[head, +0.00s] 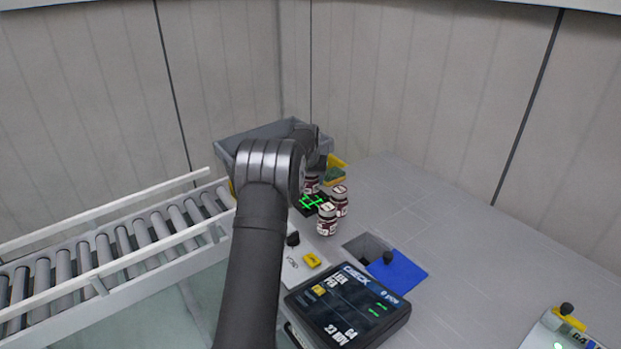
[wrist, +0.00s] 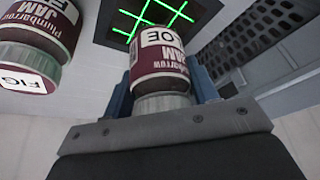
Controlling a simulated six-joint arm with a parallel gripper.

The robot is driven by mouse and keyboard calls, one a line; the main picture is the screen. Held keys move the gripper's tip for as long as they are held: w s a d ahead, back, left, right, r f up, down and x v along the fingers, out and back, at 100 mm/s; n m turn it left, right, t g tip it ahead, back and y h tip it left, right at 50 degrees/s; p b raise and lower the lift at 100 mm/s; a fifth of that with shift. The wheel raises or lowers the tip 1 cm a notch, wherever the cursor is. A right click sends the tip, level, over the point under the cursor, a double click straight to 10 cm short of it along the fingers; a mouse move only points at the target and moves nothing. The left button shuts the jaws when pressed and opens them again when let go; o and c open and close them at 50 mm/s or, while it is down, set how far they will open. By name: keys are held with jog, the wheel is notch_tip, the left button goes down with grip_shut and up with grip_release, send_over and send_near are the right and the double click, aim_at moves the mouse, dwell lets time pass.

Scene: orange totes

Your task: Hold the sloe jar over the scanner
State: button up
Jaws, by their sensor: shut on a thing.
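The sloe jar (wrist: 160,60) is dark red with a white label, partly legible as "OE". My gripper (wrist: 164,88) is shut on it, a blue finger on each side. The scanner (wrist: 150,14) is a dark panel with a glowing green grid; the jar overlaps its near edge in the wrist view. In the head view the green grid (head: 313,201) shows just below a jar (head: 311,184) that seems to be the held one. My gripper is mostly hidden behind my arm there. The height of the jar over the scanner is hard to judge.
A fig jar (wrist: 45,25) is close at left in the wrist view. Two jars (head: 327,220) (head: 340,201) stand right of the scanner in the head view. A grey crate (head: 226,151), roller conveyor (head: 110,240), check screen (head: 347,306) and blue flap (head: 398,272) surround it.

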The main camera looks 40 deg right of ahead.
jog(key=shift+r, duration=0.1)
jog(key=shift+r, duration=2.2)
